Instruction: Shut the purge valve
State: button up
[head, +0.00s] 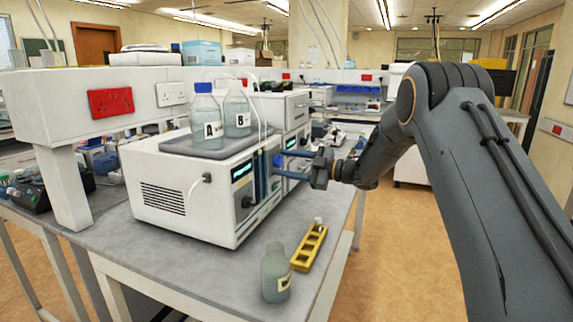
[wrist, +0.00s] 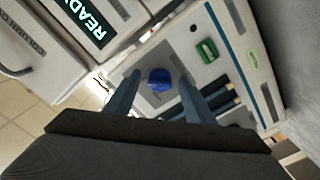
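A round blue knob (wrist: 159,80), which looks like the purge valve, sits on a grey panel of the instrument front in the wrist view. My gripper (wrist: 158,76) is open, with one blue finger on each side of the knob in the picture. I cannot tell whether the fingers touch the knob or are still short of it. In the head view my gripper (head: 281,164) points left at the front of the white instrument stack (head: 180,190). The knob cannot be made out there.
Bottles A (head: 207,125) and B (head: 237,115) stand on the stack. A loose bottle (head: 275,275) and a yellow rack (head: 309,248) stand on the bench (head: 180,270) in front. A lit READY display (wrist: 85,20) and a green part (wrist: 206,50) flank the knob's panel.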

jog(key=b+v, duration=0.2)
jog(key=v, duration=0.5)
jog(key=shift+s+d, duration=0.15)
jog(key=shift+d, duration=0.2)
